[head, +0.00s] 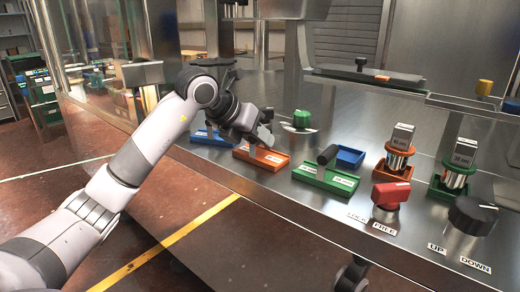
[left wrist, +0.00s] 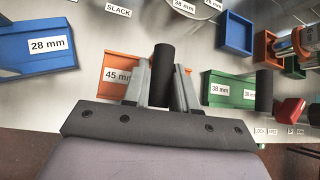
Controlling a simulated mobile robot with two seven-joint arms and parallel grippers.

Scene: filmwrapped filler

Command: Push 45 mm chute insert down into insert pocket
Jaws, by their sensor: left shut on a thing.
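My left gripper (head: 264,138) is over the orange 45 mm tray (head: 270,163) on the steel deck. In the left wrist view its fingers (left wrist: 163,95) are closed on the sides of an upright black cylinder (left wrist: 162,62). The orange tray with its 45 mm label (left wrist: 116,64) is just behind them. Whether the cylinder is joined to the tray is hidden. A metal insert labelled 45 mm (head: 402,137) stands upright in an orange holder (head: 390,171) to the right, apart from the gripper. I cannot make out which part is the insert pocket. My right gripper is not in view.
A green tray (head: 312,182) with a black cylinder (head: 327,155) and a blue box (head: 350,158) are right of the gripper. A 38 mm insert (head: 463,153), red knob (head: 391,195) and black knob (head: 473,214) stand farther right. A green knob (head: 301,119) is behind.

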